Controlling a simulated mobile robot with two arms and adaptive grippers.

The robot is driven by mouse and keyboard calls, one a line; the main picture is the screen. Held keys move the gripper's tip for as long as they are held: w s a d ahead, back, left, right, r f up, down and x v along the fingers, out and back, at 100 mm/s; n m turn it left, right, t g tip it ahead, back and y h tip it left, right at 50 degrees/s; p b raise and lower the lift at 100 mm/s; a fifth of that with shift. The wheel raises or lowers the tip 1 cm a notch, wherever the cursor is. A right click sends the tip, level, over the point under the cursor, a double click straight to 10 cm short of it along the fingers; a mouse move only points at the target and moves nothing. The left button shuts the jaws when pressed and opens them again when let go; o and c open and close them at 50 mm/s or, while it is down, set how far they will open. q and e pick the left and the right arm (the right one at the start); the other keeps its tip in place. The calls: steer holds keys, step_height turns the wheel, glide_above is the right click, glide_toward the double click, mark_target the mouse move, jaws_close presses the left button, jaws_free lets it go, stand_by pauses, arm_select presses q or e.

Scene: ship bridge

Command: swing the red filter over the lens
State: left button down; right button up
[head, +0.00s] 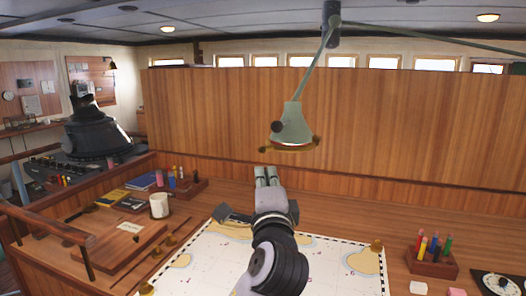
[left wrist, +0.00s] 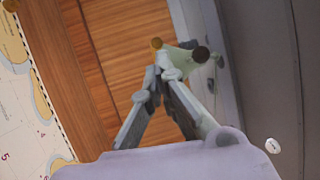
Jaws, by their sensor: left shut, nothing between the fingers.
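The green chart lamp (head: 292,120) hangs on a jointed arm above the desk. Its shade has a dark knob (head: 277,127) on its side. My left gripper (head: 266,169) points up just below and left of the shade, shut and empty. In the left wrist view its fingertips (left wrist: 158,73) meet in front of the pale green lamp (left wrist: 178,60); contact cannot be told. My right gripper is out of view.
A chart (head: 215,262) covers the desk below. A white mug (head: 159,206), books and a pen holder stand at left; a wooden pencil block (head: 432,262) stands at right. A wooden partition (head: 400,130) rises behind the lamp.

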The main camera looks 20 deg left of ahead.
mark_target(262, 150)
arm_select(q)
steer(key=p+x, duration=0.3)
steer(key=x, duration=0.5)
steer(key=shift+w+a+r, duration=0.1)
steer(key=shift+w, duration=0.25)
steer(key=w+a, duration=0.4)
steer(key=shift+d, duration=0.1)
